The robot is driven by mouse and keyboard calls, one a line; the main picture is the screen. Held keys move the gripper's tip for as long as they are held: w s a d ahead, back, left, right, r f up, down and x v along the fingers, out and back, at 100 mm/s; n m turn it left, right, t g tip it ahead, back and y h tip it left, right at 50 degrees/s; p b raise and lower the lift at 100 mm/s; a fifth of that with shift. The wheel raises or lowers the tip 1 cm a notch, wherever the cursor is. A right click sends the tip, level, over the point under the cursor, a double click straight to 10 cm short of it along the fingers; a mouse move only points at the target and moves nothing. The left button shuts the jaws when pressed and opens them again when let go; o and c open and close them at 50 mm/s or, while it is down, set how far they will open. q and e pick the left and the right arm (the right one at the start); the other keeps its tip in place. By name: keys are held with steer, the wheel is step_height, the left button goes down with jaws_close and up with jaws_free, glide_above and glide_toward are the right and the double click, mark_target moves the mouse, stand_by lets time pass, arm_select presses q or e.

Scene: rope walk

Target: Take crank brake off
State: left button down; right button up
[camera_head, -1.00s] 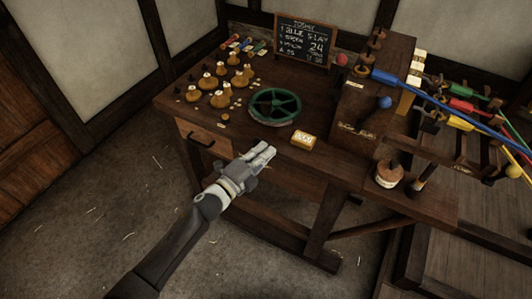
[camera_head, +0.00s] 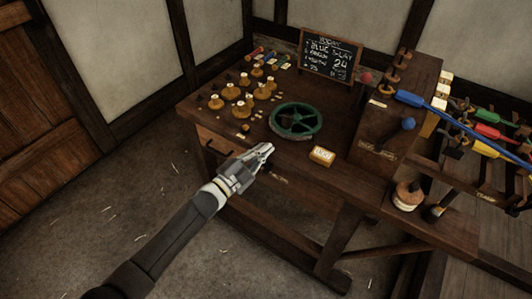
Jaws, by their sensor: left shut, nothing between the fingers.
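A dark wooden crank box (camera_head: 365,130) stands at the right end of the workbench. A lever with a red knob (camera_head: 366,78) rises at its back left, and a blue knob (camera_head: 408,124) sticks out on its front right. Small label plates on the box are too small to read, so I cannot tell which part is the brake. My left gripper (camera_head: 265,150) is shut and empty at the bench's front edge, left of the box and apart from both knobs. My right gripper is not in view.
The workbench (camera_head: 335,180) holds a green handwheel (camera_head: 297,120), a yellow-labelled block (camera_head: 322,155), several wooden pieces (camera_head: 239,107) and a chalkboard (camera_head: 331,55). Coloured ropes (camera_head: 490,135) run off right from the box. A spool (camera_head: 407,195) stands at the front right. Floor at left is clear.

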arm_select(q)
steer(key=shift+w+a, duration=0.1)
steer(key=shift+a, duration=0.05)
stand_by(0.3)
steer(key=v, duration=1.2)
